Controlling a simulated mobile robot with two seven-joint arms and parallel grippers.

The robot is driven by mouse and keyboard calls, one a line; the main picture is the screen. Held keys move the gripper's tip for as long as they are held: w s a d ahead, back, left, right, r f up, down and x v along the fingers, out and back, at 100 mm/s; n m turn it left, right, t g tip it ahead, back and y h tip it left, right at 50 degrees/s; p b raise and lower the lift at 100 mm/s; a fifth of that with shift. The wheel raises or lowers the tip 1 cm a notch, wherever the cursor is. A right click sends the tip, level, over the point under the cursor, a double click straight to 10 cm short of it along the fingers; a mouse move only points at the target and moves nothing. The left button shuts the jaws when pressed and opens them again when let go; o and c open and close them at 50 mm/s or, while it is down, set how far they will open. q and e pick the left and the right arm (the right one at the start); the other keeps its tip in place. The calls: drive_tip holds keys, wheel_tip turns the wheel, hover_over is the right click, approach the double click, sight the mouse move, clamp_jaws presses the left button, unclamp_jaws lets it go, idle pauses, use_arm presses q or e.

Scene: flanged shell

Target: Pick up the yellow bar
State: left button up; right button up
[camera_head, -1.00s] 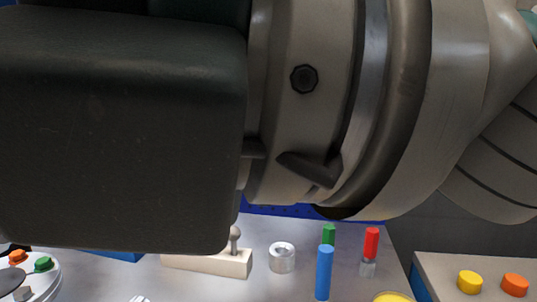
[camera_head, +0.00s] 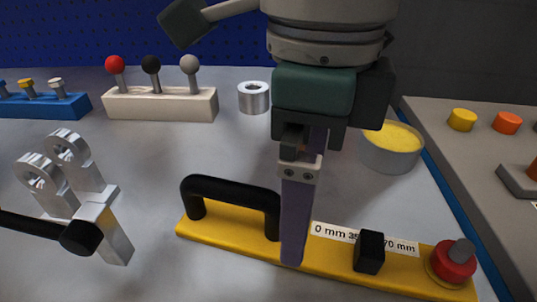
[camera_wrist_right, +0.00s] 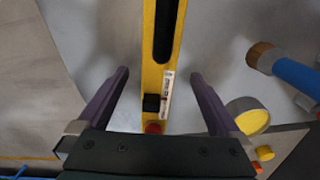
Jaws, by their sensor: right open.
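The yellow bar (camera_head: 330,257) lies on the grey table at the front in the head view. It carries a black arched handle (camera_head: 232,189), a white scale label, a black block (camera_head: 369,252) and a red knob (camera_head: 453,262) at its right end. My right gripper (camera_head: 297,225) points down at the bar, just right of the handle, and one finger hides part of the bar. In the right wrist view my open fingers (camera_wrist_right: 160,76) stand on either side of the bar (camera_wrist_right: 149,50), with gaps. Whether the fingertips reach bar height is unclear. My left gripper is out of view.
A metal clamp (camera_head: 95,205) with a black grip stands left of the bar. Behind are a white lever block (camera_head: 160,104), a metal ring (camera_head: 253,98) and a round yellow-topped tin (camera_head: 391,148). A grey button panel (camera_head: 450,165) borders the right.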

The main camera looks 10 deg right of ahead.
sight(322, 230)
wheel_tip(322, 230, down, 5)
drive_tip(key=shift+s+d+r, duration=0.15)
drive_tip(key=shift+c, duration=0.2)
clamp_jaws()
idle(0.6)
drive_tip(key=shift+r, duration=0.1)
